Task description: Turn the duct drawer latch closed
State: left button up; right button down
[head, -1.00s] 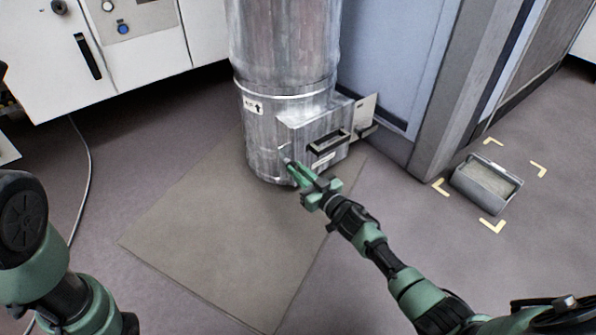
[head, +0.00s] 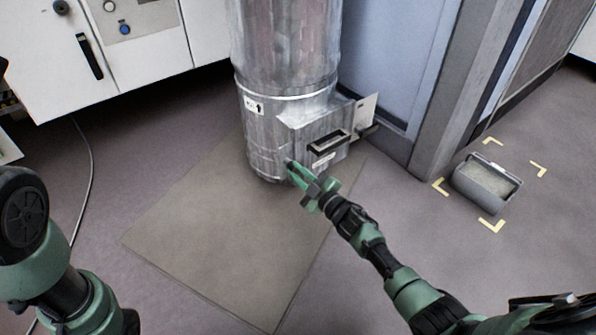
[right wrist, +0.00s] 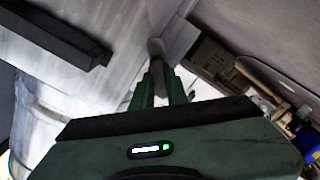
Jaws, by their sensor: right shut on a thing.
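The silver duct (head: 287,45) stands upright in the head view. A metal drawer box (head: 300,135) juts from its lower part, with a black bar handle (head: 329,143) on the front. My right gripper (head: 291,166) is at the lower left corner of the box. In the right wrist view its fingers (right wrist: 161,88) are shut on a small grey latch lever (right wrist: 156,48). The latch is mostly hidden by the fingers in the head view, and I cannot tell its exact angle. My left gripper is out of view; only my left arm shows.
A flat mat (head: 215,235) lies under the duct. A grey bin (head: 486,182) with pale contents stands on the floor at right, between yellow corner marks. A blue-grey panel (head: 392,55) rises behind the duct. A white cabinet (head: 150,50) stands at back left.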

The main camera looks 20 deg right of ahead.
jog(key=n, duration=0.4)
jog(key=shift+a+f+n+b, duration=0.1)
jog(key=shift+f+n+b, duration=0.1)
jog(key=shift+n+b, duration=0.1)
jog(key=n+b, duration=0.1)
jog(key=n, duration=0.3)
jog(key=shift+f+n, duration=0.1)
jog(key=shift+n, duration=0.3)
jog(key=shift+s, duration=0.1)
jog(key=c, duration=1.4)
grip_release()
